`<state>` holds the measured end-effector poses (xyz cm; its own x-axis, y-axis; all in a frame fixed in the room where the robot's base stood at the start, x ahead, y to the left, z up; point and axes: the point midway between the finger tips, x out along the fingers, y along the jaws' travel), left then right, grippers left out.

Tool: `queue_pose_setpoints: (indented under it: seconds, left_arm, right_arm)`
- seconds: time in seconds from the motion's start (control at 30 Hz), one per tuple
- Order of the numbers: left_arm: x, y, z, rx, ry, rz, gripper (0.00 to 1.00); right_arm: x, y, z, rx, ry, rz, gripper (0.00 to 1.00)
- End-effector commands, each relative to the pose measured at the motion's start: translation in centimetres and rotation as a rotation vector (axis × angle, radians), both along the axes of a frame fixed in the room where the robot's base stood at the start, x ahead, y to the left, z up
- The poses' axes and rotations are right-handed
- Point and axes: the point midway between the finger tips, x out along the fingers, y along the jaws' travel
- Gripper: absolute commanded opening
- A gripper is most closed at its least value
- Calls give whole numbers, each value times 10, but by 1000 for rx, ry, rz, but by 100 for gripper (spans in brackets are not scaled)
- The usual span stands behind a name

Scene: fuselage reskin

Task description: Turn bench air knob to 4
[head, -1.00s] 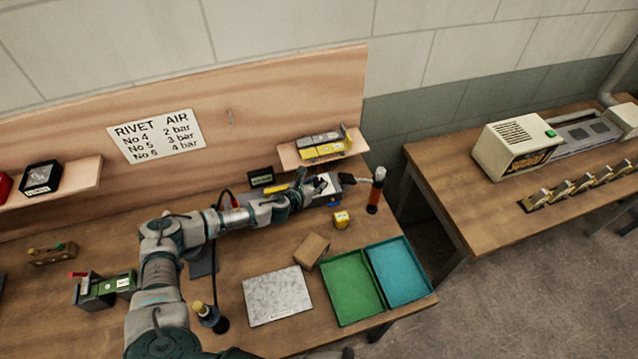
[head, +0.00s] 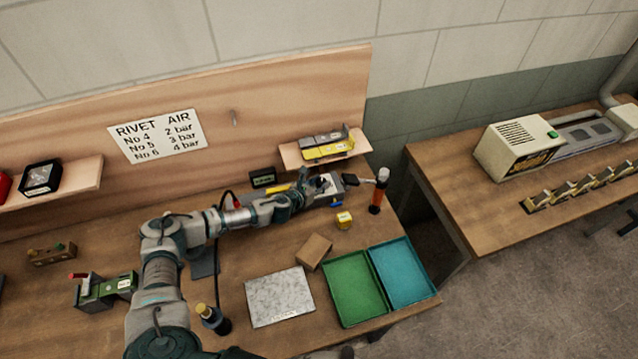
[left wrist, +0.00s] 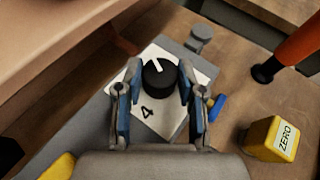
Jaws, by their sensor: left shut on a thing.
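The bench air knob (left wrist: 159,75) is black and round with a white pointer line. It sits on a white dial plate (left wrist: 172,116) at the back of the bench. In the left wrist view the pointer aims up and slightly left, away from my palm. A printed 4 shows on the plate on the near side of the knob; other marks are hidden or unreadable. My left gripper (left wrist: 157,88) is shut on the knob, one finger on each side. In the head view my left gripper (head: 316,186) reaches the same regulator, and the knob is hard to make out. My right gripper is out of view.
An orange-bodied tool (head: 377,192) stands right of the regulator, near a yellow ZERO block (left wrist: 274,138). A small dark display (head: 263,179) is behind my wrist. A shelf (head: 342,155) with yellow and grey items overhangs the back. A sign (head: 157,135) lists rivet air pressures.

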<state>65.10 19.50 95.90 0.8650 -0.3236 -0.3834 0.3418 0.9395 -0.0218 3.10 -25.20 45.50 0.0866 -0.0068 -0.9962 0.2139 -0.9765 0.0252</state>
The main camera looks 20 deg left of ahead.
Motion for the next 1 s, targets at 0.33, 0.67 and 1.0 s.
queue_pose_setpoints:
  seconds: [0.33,0.67,1.0]
  left_arm:
    - [3,3,4,0,-6,9,3]
    - [2,3,3,1,-6,7,64]
    - [-2,3,2,0,-2,4,64]
  right_arm:
    - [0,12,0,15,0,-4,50]
    - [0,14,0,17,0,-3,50]
    - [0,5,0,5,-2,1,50]
